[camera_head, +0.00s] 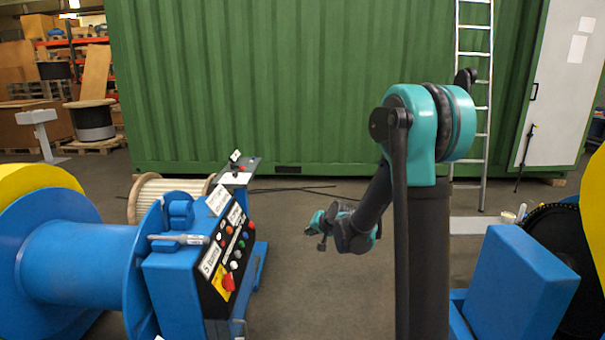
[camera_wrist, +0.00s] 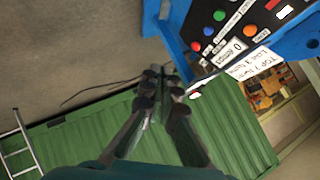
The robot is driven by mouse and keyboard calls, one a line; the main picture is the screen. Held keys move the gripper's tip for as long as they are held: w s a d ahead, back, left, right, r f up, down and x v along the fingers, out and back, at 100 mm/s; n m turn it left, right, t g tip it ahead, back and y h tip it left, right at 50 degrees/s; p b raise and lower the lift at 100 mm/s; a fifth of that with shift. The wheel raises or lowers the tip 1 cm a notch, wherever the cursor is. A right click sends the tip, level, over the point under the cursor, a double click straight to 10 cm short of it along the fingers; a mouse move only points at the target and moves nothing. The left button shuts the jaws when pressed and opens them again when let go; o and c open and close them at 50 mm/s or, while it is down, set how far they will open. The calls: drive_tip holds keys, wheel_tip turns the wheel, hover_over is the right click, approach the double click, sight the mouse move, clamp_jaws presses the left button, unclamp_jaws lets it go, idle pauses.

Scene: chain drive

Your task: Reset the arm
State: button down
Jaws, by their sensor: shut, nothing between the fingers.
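My arm, teal and dark grey, rises at the right of centre in the head view and bends down to the left. My gripper (camera_head: 319,226) hangs in the open space between the two blue machines, small and apart from everything around it. In the wrist view my gripper (camera_wrist: 160,73) has its fingertips close together with nothing between them. A blue control box (camera_head: 205,265) with colored buttons stands left of my gripper. Its button panel also shows at the upper right of the wrist view (camera_wrist: 228,33).
A blue drum (camera_head: 75,265) stands at the left. A blue housing (camera_head: 520,285) and a dark chain wheel (camera_head: 562,240) stand at the right. A green container (camera_head: 300,90) and a ladder (camera_head: 474,60) are at the back. The floor (camera_head: 310,295) between the machines is clear.

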drive_tip(key=s+d+f+n+g+h, duration=0.1)
drive_tip(key=s+d, duration=0.4)
drive_tip(key=s, duration=0.6)
drive_tip(key=s+d+f+n+g+h, duration=0.1)
drive_tip(key=s+d, duration=0.5)
drive_tip(key=s, duration=0.6)
drive_tip(key=s+d+f+n+g+h, duration=0.1)
drive_tip(key=s+d, duration=0.4)
drive_tip(key=s, duration=0.7)
wheel_tip(320, 180, down, 2)
drive_tip(key=shift+d+f+g+h, duration=0.1)
drive_tip(key=shift+d+g+h, duration=0.2)
drive_tip(key=shift+g+h, duration=0.55)
drive_tip(key=shift+w, duration=0.1)
